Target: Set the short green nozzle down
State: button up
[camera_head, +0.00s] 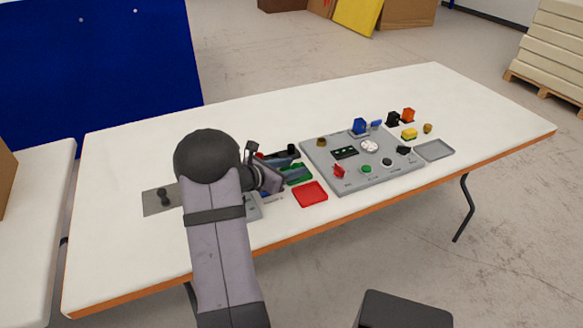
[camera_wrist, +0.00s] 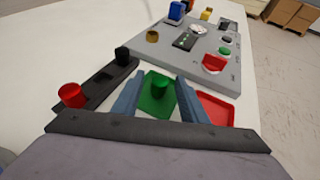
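The short green nozzle (camera_wrist: 159,95) stands upright in the wrist view and appears to rest in the green tray (camera_wrist: 153,111). My gripper (camera_wrist: 160,80) is open, with one blue-grey finger on each side of the nozzle. A gap shows between the nozzle and each finger. In the head view, my gripper (camera_head: 283,181) is low over the green tray (camera_head: 301,174), and the nozzle cannot be made out there.
A black rack (camera_wrist: 100,82) left of the green tray holds a red nozzle (camera_wrist: 72,95) and a black one (camera_wrist: 122,56). A red tray (camera_head: 310,194) lies right of my gripper. The grey board (camera_head: 345,181) with several parts stands beyond. The table's far left is mostly clear.

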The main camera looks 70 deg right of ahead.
jog(key=shift+r, duration=0.15)
jog(key=shift+w+a+r, duration=0.1)
jog(key=shift+a, duration=0.05)
jog(key=v, duration=1.1)
jog(key=shift+w+a+r, duration=0.1)
jog(key=shift+w+a, duration=0.05)
jog(key=shift+a, duration=0.1)
jog(key=shift+a+r, duration=0.1)
jog(key=shift+a, duration=0.05)
jog(key=w+a+r+m+t+y+p, duration=0.15)
jog(key=a+r+m+y+p, duration=0.3)
jog(key=a, duration=1.05)
jog(key=w+a+r+m+t+y+p, duration=0.15)
jog(key=a+m+y+p, duration=0.5)
jog(key=a, duration=0.85)
jog(key=a+r+m+t+y+p, duration=0.25)
jog(key=a+p, duration=0.55)
jog(key=a, duration=0.7)
notch_tip(320, 180, down, 21)
jog(key=b, duration=2.1)
jog(key=shift+h+b, duration=0.4)
jog(key=shift+h, duration=0.05)
